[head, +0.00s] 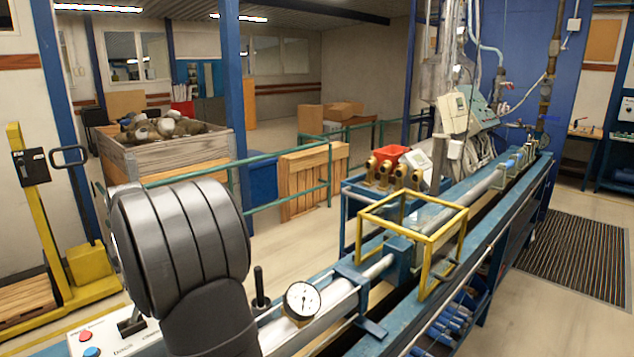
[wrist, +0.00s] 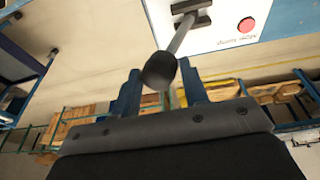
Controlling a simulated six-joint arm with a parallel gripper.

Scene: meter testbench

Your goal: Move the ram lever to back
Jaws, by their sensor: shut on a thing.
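In the wrist view, my gripper (wrist: 159,68) has its two blue fingers on either side of a lever's black knob (wrist: 158,72) and is shut on it. I take this lever as the ram lever. Its grey rod runs to a dark slotted base (wrist: 190,14) on a white panel. In the head view, a dark lever base (head: 131,322) shows on the panel at lower left, beside my wrist. My dark wrist hides the fingers and knob there. A second black-knobbed lever (head: 260,287) stands upright to the right of my wrist.
A red button (head: 85,336) and a blue button (head: 91,351) sit on the panel near the lever base. A round gauge (head: 302,301) stands right of the second lever. A yellow frame (head: 412,240) spans the bench further back. A wooden crate (head: 165,160) stands behind.

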